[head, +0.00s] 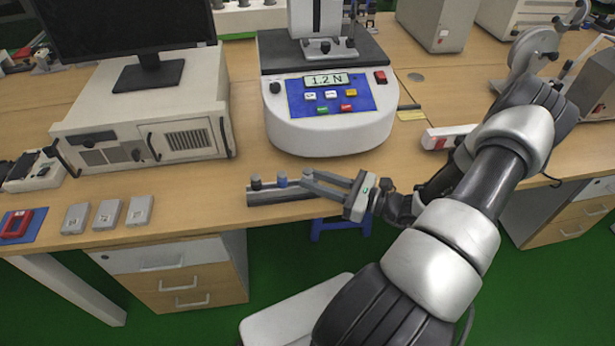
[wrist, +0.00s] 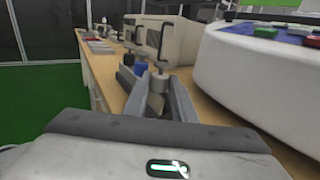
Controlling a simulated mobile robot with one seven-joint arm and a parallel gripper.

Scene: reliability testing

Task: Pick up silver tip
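A grey holder bar (head: 268,197) lies along the table's front edge. A black-topped piece (head: 256,183) and a blue-topped piece (head: 281,178) stand upright on it. A silver-grey tip (wrist: 160,82) stands nearest me in the wrist view, with the blue piece (wrist: 140,69) and the black piece behind it. In the head view its grey top (head: 307,174) is mostly hidden by my fingers. My gripper (head: 306,179) is open and reaches in from the right at the bar's right end. In the wrist view its two fingers (wrist: 150,88) lie either side of the silver tip; contact is unclear.
A white force-test machine (head: 330,136) reading 1.2 N stands close behind the holder. A beige computer case (head: 185,140) with a monitor is to the left. Several small grey blocks (head: 107,214) and a red item (head: 17,223) lie at the front left.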

